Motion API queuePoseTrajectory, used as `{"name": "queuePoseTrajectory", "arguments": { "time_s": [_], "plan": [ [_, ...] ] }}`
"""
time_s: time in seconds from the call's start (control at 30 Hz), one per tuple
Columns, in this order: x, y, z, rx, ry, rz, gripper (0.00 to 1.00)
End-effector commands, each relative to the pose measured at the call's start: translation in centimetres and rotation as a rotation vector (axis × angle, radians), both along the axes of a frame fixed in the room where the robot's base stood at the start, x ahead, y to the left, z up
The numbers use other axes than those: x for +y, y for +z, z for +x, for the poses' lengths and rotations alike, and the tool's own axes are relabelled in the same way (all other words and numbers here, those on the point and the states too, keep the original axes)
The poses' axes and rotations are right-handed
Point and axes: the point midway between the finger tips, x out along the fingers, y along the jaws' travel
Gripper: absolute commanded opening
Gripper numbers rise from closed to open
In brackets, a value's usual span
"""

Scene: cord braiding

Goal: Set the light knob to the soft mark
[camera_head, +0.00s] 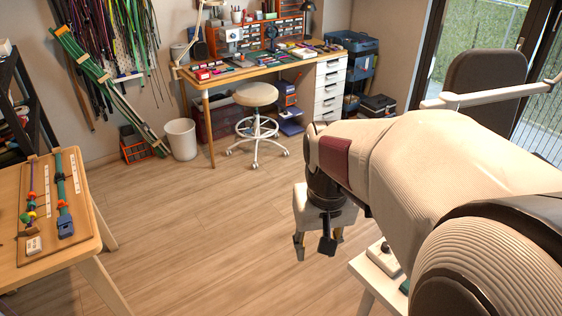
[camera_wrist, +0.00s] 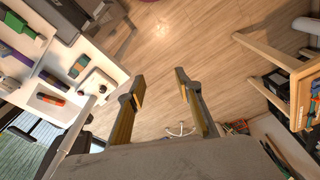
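A small pale box with a dark knob on it (camera_head: 385,258) sits on the white table at the lower right of the head view, partly hidden by my arm. It may be the light control. A similar pale box with a dark round part (camera_wrist: 98,86) shows at the table edge in the wrist view. No soft mark can be read in either view. My gripper (camera_head: 316,246) hangs over open floor, left of and apart from that box. In the wrist view its two fingers (camera_wrist: 160,88) stand well apart with nothing between them.
The white table (camera_wrist: 68,107) also bears green, purple and orange-red items. A wooden table (camera_head: 80,235) with braided cords stands at the left. A stool (camera_head: 256,95) and a workbench (camera_head: 250,68) stand at the back. The middle floor is clear.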

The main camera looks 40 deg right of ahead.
Motion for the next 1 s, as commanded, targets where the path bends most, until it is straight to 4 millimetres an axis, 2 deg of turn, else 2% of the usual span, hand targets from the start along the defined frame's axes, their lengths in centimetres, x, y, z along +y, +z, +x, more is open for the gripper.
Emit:
{"name": "queuePoseTrajectory", "arguments": {
  "time_s": [0.5,1.0],
  "plan": [
    [-9.8,-4.3,0.7,0.102,-0.096,0.059,0.34],
    [-19.6,-10.0,-0.7,0.159,-0.098,0.119,0.34]
  ]
}}
